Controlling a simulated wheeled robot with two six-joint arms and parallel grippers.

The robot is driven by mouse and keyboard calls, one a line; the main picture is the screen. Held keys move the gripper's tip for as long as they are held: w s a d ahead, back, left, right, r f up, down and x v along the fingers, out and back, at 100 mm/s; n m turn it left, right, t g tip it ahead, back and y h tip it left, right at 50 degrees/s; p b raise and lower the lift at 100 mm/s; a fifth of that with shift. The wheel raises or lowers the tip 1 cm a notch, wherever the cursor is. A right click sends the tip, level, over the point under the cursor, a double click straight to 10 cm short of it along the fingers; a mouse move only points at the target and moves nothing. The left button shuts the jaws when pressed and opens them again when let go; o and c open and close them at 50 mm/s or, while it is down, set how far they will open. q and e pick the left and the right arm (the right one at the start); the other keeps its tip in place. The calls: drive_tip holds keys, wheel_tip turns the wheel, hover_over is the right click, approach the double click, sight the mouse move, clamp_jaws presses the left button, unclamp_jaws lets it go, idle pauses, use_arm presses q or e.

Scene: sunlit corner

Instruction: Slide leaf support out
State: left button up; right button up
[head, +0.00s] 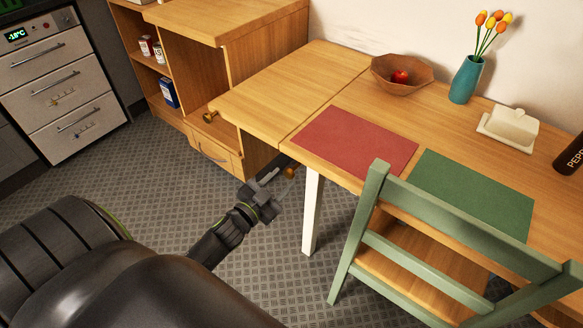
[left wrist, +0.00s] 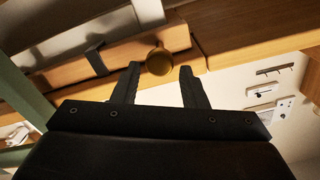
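A second brass knob (head: 290,173) shows below the table edge near the white leg. My left gripper (head: 280,180) is low beside this second knob. In the left wrist view, the knob (left wrist: 159,62) sits between the tips of my open left gripper (left wrist: 160,75), with a gap to the fingers. Behind it runs a wooden bar (left wrist: 65,72) under the table, likely the leaf support. My right gripper is not in view.
A green chair (head: 372,215) stands close to the right of my left gripper, past the white table leg (head: 312,205). A wooden cabinet (head: 262,50) stands behind the leaf. A bowl (head: 402,80) and a vase (head: 466,80) are on the tabletop. Floor on the left is clear.

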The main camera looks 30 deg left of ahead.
sight(287, 175)
use_arm(q)
drive_tip(key=shift+w+d, duration=0.15)
drive_tip(key=shift+w, duration=1.2)
drive_tip(key=shift+w+d, duration=0.1)
drive_tip(key=shift+w, duration=1.25)
drive_tip(key=shift+c, duration=0.2)
clamp_jaws()
